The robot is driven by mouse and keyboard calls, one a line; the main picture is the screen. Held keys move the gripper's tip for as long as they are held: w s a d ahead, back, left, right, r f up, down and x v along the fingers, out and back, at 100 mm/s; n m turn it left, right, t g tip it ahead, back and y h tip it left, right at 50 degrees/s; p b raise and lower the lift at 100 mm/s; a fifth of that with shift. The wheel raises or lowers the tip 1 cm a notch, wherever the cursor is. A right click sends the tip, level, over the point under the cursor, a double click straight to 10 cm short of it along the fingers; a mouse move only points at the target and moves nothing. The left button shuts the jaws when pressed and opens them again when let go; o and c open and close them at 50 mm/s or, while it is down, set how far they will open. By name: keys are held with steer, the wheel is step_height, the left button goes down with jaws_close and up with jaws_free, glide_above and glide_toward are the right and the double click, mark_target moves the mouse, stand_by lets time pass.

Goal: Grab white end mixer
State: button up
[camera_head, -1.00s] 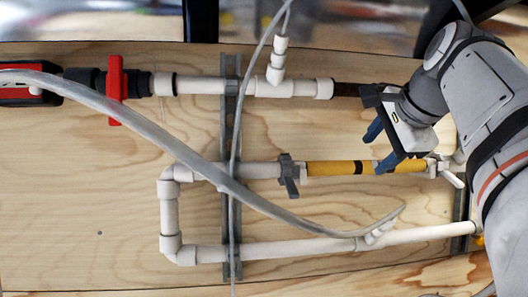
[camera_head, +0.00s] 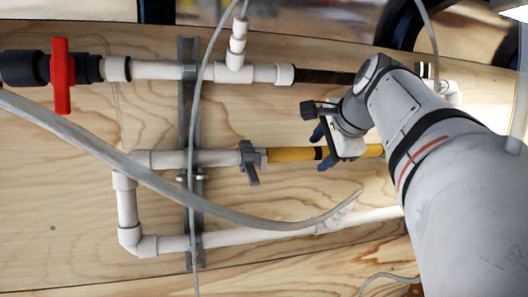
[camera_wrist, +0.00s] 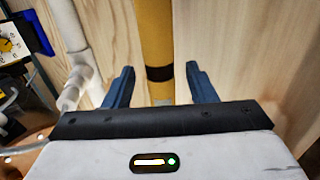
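A yellow tube (camera_head: 290,155) with a black band runs left to right in the middle pipe line. I cannot tell for sure which part is the white end mixer; this tube may be it. My gripper (camera_head: 321,149) hangs over the tube near the band, its blue fingers apart. In the wrist view the yellow tube (camera_wrist: 154,30) passes between the two open fingers of my gripper (camera_wrist: 160,68), with clear space at both sides. The fingers do not touch it. My arm hides the tube's right end in the head view.
A grey valve (camera_head: 250,162) sits at the tube's left. White pipes (camera_head: 270,234) run below, and a dark tube (camera_head: 325,77) and red-handled valve (camera_head: 61,75) lie above. A grey hose (camera_head: 150,175) crosses the board. A white pipe (camera_wrist: 70,28) stands left in the wrist view.

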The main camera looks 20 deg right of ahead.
jaws_close()
stand_by(0.3)
steer(key=shift+r, duration=0.1)
